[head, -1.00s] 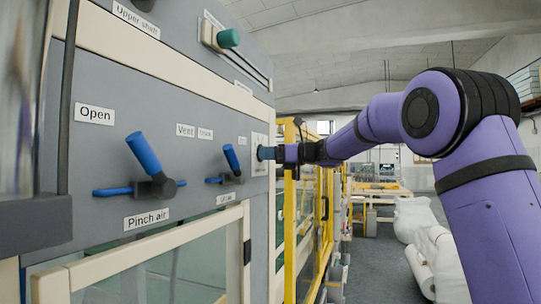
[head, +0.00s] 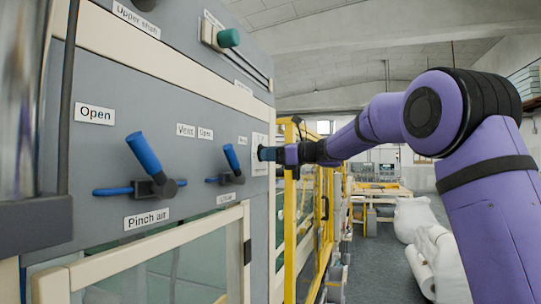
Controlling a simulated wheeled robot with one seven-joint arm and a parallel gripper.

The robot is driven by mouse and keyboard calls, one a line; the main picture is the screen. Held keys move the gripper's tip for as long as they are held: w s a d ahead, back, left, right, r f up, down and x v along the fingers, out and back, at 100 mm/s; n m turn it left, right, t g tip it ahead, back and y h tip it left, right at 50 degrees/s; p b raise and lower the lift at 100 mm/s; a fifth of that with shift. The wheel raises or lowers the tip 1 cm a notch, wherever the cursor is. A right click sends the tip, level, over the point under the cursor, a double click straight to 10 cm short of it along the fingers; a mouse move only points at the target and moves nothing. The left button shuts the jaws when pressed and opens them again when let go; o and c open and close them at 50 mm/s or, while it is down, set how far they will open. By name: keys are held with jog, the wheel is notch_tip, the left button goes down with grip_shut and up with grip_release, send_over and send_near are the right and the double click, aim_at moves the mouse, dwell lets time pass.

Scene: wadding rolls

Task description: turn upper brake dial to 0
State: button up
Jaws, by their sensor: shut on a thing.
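A pale plate (head: 259,140) is on the right end of the grey machine front, seen nearly edge-on. My gripper (head: 268,154) reaches it from the right, level, and is shut on a small dark dial at the plate. The fingers cover most of the dial, so its pointer and numbers cannot be read. No label in view names it as the upper brake dial. My purple arm comes in from the right.
Two blue-handled levers, one over the "Pinch air" label (head: 147,218) and a smaller one (head: 231,158), stick out left of my gripper. A green knob (head: 228,38) is above. A yellow frame (head: 291,225) stands close behind my gripper. White rolls (head: 432,262) lie on the floor at right.

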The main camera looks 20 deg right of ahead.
jog(key=shift+n, duration=14.9)
jog(key=shift+r, duration=0.1)
jog(key=o, duration=0.9)
jog(key=v, duration=1)
jog(key=shift+s+d, duration=0.2)
jog(key=shift+d, duration=0.15)
